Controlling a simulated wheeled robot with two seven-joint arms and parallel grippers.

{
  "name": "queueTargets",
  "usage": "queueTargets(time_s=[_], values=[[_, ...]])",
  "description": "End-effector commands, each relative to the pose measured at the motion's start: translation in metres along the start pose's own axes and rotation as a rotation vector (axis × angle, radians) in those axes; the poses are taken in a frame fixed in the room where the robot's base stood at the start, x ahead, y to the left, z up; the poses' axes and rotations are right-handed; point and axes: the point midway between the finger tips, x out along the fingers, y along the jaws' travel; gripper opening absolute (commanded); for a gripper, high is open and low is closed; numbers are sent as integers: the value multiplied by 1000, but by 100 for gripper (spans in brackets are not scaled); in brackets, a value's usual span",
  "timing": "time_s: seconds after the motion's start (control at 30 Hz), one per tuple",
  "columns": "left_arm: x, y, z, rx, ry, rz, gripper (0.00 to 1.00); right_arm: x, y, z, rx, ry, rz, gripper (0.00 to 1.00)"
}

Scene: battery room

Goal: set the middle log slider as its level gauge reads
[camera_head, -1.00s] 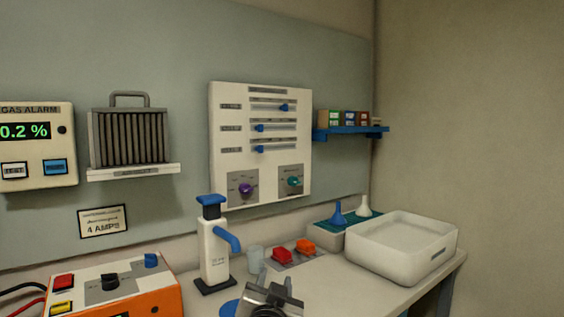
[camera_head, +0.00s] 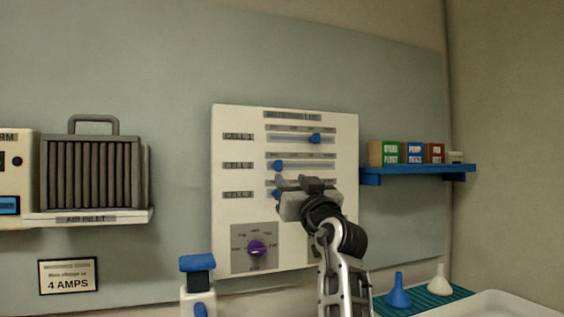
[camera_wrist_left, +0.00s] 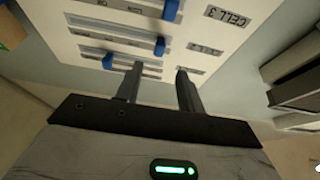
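The white slider panel (camera_head: 230,210) is on the wall with three horizontal sliders, each with a blue knob. The top knob (camera_head: 315,138) sits right of its slot's middle. The middle knob (camera_head: 278,165) sits near the left end; it also shows in the left wrist view (camera_wrist_left: 160,46). The bottom knob (camera_head: 275,194) is partly hidden by my left gripper (camera_head: 298,184). In the inverted left wrist view, the left gripper (camera_wrist_left: 160,70) has its fingers apart and empty, with the middle knob beyond the gap. I cannot tell any contact. My right gripper is not in view. I see no level gauge.
A purple dial (camera_head: 257,249) is low on the panel; the area to its right is hidden by my arm. A blue shelf (camera_head: 415,177) with small boxes is at right. A grey louvred unit (camera_head: 92,175) is at left, and a blue-topped dispenser (camera_head: 198,264) stands below.

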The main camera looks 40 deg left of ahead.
Motion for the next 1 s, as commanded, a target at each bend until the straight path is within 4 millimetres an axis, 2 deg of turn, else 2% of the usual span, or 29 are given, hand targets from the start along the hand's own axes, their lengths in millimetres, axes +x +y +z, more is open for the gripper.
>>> queueTargets(time_s=[0.03,0.2,0.4,0.6,0.83,0.87,0.97,1.0], values=[[14,-1,-4,1,1,-2,38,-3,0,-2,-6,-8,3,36],[49,-1,-3,1,0,-1,38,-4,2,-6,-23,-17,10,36],[75,0,-1,1,0,0,38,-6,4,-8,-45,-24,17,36],[84,0,0,-1,1,2,38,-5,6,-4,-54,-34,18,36],[84,0,0,-1,1,2,38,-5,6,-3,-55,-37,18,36],[84,0,0,-1,1,2,33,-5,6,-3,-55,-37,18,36],[84,0,0,-1,1,1,5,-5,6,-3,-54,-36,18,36],[84,0,0,-1,1,1,0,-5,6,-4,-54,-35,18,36]])
